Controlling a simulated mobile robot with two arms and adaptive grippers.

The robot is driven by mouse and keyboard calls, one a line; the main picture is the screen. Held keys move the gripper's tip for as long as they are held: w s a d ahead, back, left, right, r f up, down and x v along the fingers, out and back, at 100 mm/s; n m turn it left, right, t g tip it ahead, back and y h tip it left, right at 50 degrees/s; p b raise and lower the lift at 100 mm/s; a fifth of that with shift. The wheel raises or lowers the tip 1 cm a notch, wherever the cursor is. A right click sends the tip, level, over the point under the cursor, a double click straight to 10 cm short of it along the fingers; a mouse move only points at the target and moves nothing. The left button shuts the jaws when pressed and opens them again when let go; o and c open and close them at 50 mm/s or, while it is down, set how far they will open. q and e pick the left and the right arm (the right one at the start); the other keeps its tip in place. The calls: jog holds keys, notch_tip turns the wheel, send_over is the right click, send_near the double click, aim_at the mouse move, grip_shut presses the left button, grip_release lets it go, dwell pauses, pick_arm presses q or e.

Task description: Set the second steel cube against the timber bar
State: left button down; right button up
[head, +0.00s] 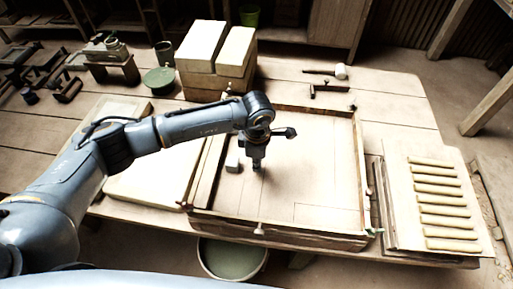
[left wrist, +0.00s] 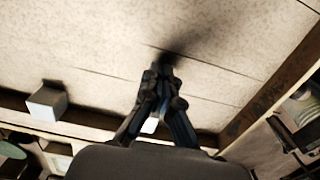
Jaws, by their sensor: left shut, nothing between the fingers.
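One steel cube (head: 232,162) sits on the pale bed of the framed tray (head: 310,160), just left of my left gripper. In the left wrist view a grey cube (left wrist: 47,102) stands beside a dark timber bar (left wrist: 95,119); I cannot tell if they touch. My left gripper (head: 257,167) points down over the tray bed, shut and empty, right of the cube. In the left wrist view its fingers (left wrist: 160,65) meet above the bed. A small pale patch shows between the finger links; I cannot tell what it is. My right gripper is not in view.
Right of the tray lies a board (head: 398,190) with several rolled bars. Pale blocks (head: 235,50) are stacked behind. A mallet (head: 340,72) lies at the back. A basin (head: 232,262) stands below the front edge. The tray bed's right side is clear.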

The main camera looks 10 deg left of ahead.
aim_at(235, 161)
pick_arm(q)
jog(key=a+p, duration=0.2)
jog(key=a, duration=0.1)
jog(key=shift+a+f, duration=0.15)
jog(key=shift+s+a+f, duration=0.1)
jog(key=shift+a, duration=0.3)
jog(key=shift+d, duration=0.1)
jog(key=shift+a+f+b, duration=0.2)
jog(key=shift+a+b, duration=0.35)
jog(key=shift+a, duration=0.75)
jog(key=shift+r, duration=0.15)
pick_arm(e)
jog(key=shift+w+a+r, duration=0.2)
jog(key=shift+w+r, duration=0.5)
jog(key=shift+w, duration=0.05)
